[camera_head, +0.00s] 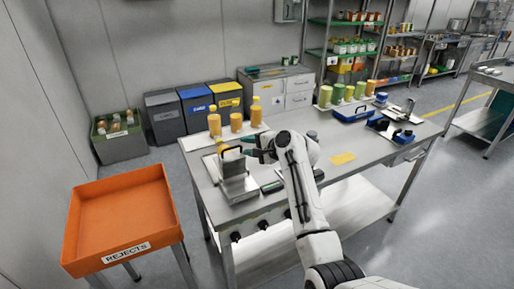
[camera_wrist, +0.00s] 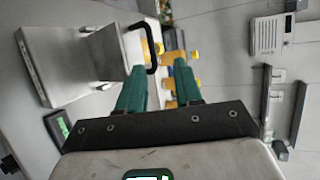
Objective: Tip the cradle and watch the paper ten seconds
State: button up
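The cradle (camera_head: 238,183) is a bare metal piece with a raised plate at the left end of the steel bench. Its black bent handle (camera_head: 231,149) stands at the top. In the wrist view the cradle (camera_wrist: 75,58) is at upper left, and its handle (camera_wrist: 151,45) reaches to near my fingertips. My gripper (camera_head: 249,147) is beside the handle; its green fingers (camera_wrist: 159,68) are apart with nothing clearly held between them. I cannot tell whether they touch the handle. A flat yellow sheet (camera_head: 343,158) lies mid-bench; I cannot tell if it is the paper meant.
Orange-filled bottles (camera_head: 214,125) stand behind the cradle. A small dark device (camera_head: 272,186) lies right of it. An orange rejects tray (camera_head: 122,255) stands left of the bench (camera_head: 310,147). Green-filled jars (camera_head: 337,93) and blue tools (camera_head: 352,114) are at the far right end.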

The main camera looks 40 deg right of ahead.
jog(key=shift+v, duration=1.9)
jog(key=s+a+f+n+g, duration=0.7)
jog(key=s+a+f+n, duration=0.2)
jog(key=s+a+f, duration=0.65)
jog(key=s+a+f+n+g, duration=0.1)
jog(key=s+n+g, duration=0.1)
jog(key=s, duration=0.7)
jog(key=s+a+f+n+g+h, duration=0.1)
jog(key=s+a+f+n+g, duration=0.1)
jog(key=s, duration=0.7)
jog(key=s+a+f+n+g+h, duration=0.1)
jog(key=s+n, duration=0.3)
jog(key=s, duration=0.5)
jog(key=shift+a+f+g, duration=0.35)
jog(key=shift+a+g, duration=0.05)
jog(key=shift+a, duration=0.1)
jog(key=shift+w, duration=0.1)
dwell(1.3)
